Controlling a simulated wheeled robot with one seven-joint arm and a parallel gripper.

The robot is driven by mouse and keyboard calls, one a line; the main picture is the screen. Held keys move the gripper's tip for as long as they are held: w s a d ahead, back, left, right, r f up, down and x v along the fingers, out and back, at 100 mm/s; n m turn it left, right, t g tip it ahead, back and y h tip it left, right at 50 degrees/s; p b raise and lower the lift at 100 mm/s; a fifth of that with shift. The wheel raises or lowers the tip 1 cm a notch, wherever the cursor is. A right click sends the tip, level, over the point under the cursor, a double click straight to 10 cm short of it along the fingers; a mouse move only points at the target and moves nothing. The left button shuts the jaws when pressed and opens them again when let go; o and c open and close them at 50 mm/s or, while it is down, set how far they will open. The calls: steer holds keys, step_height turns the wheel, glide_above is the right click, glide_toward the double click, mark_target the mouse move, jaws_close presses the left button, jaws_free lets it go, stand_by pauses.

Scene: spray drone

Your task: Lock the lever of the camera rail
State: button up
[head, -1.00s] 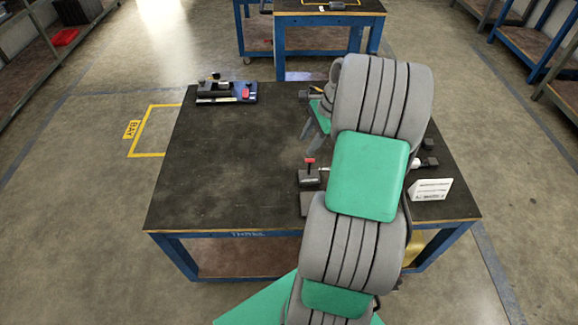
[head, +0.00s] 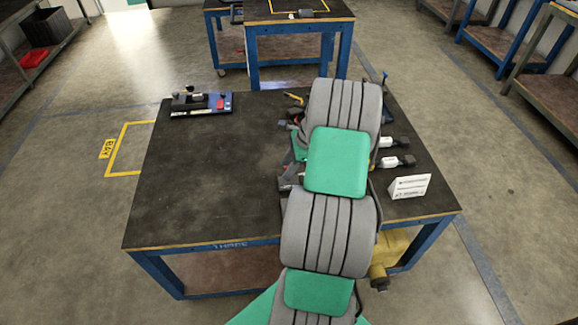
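The drone on the table is mostly hidden behind my arm. Dark ends with white parts (head: 390,162) stick out to the right of the arm, and dark parts (head: 291,122) show to its left. I cannot make out the camera rail or its lever; my arm covers that area. A small dark piece (head: 287,184) shows at the arm's left edge, and I cannot tell what it belongs to. My gripper is at the far end of the arm, over the drone area. Its fingers are not clearly visible, so its opening and any contact are hidden.
The dark table (head: 200,190) is clear on its left half. A blue stand (head: 201,104) with black parts and a red piece sits at the back left. A white sign card (head: 410,187) stands at the right edge. Another blue-legged table (head: 297,25) stands behind.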

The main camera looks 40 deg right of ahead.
jaws_close()
steer(key=shift+r, duration=0.1)
stand_by(0.4)
steer(key=shift+s+a+t+h, duration=0.1)
steer(key=shift+s+t+h, duration=0.25)
steer(key=shift+t+h, duration=0.2)
steer(key=shift+c, duration=1.1)
jaws_free()
steer(key=shift+s, duration=0.1)
steer(key=shift+o, duration=1.1)
steer(key=shift+a, duration=0.1)
